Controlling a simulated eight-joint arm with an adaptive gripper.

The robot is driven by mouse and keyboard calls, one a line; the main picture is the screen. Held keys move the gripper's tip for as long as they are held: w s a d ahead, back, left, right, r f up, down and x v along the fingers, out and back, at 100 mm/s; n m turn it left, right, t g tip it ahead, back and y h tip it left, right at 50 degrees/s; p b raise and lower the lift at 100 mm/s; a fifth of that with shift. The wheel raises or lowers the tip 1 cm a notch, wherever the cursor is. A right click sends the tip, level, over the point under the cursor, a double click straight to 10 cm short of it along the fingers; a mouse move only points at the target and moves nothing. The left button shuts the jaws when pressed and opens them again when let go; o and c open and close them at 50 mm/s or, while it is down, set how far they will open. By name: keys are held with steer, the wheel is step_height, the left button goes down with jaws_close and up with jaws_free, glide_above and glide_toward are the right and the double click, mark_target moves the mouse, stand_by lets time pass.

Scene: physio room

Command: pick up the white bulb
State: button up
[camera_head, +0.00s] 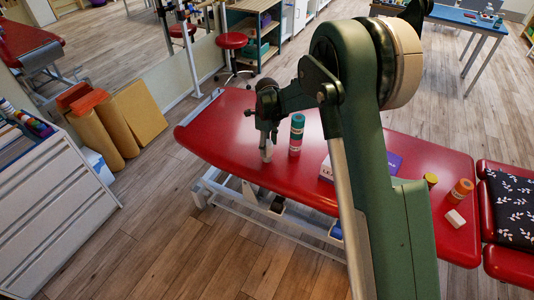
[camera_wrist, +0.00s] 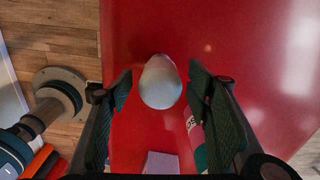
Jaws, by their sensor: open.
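The white bulb (camera_wrist: 160,82) is pale and rounded, and stands out against the red padded table in the wrist view. In the head view the bulb (camera_head: 267,152) shows just below my gripper (camera_head: 268,132), on the left part of the red table (camera_head: 232,125). My gripper (camera_wrist: 159,88) is open in the wrist view, with one dark ribbed finger to each side of the bulb. Gaps show between the bulb and both fingers. I cannot tell how far the fingertips reach down alongside it.
A white lettered box (camera_head: 326,170) and a purple box (camera_head: 393,162) are further right, partly behind my arm. Yellow (camera_head: 430,180) and orange (camera_head: 461,189) rolls and a white block (camera_head: 455,218) lie towards the right end.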

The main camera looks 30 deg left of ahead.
stand_by(0.3)
steer(key=c, duration=1.1)
steer(key=shift+r+p, duration=0.7)
steer(key=shift+r, duration=4.35)
